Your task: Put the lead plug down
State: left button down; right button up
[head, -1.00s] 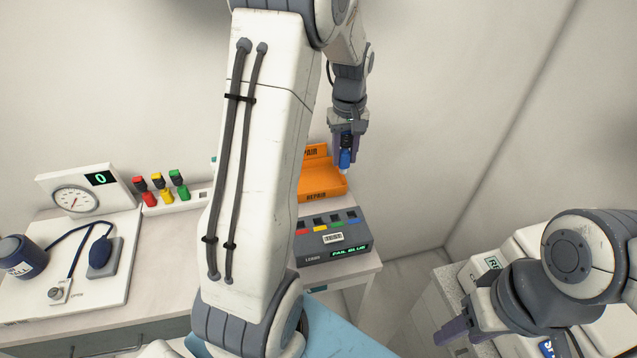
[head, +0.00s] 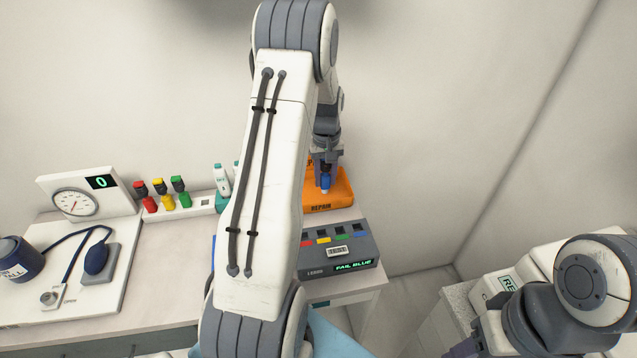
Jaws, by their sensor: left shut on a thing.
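My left gripper (head: 326,178) points down over the orange tray marked REPAIR (head: 341,200) at the back of the counter. It is shut on the blue lead plug (head: 326,184), which hangs below the fingers over the tray. I cannot tell whether the plug touches the tray floor. My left arm hides the left part of the tray. My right gripper (head: 466,350) is at the bottom right, mostly cut off by the frame edge, and its fingers are not clear.
A grey lead tester (head: 340,262) with coloured sockets reads FAIL BLUE in front of the tray. Red, yellow and green plugs stand in a white rack (head: 204,203) to the left. A gauge board (head: 90,192) with a blue cuff (head: 20,260) is at far left.

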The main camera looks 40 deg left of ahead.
pick_arm(q)
jog(key=a+f, duration=0.1)
jog(key=f+p, duration=0.1)
jog(key=f, duration=0.1)
jog(key=a+f+p, duration=0.1)
jog(key=f, duration=0.1)
jog(key=shift+w+a, duration=0.15)
jog(key=shift+a, duration=0.15)
jog(key=shift+f, duration=0.25)
jog(key=shift+f, duration=0.2)
jog(key=c, duration=0.5)
grip_release()
jog(key=shift+r, duration=0.1)
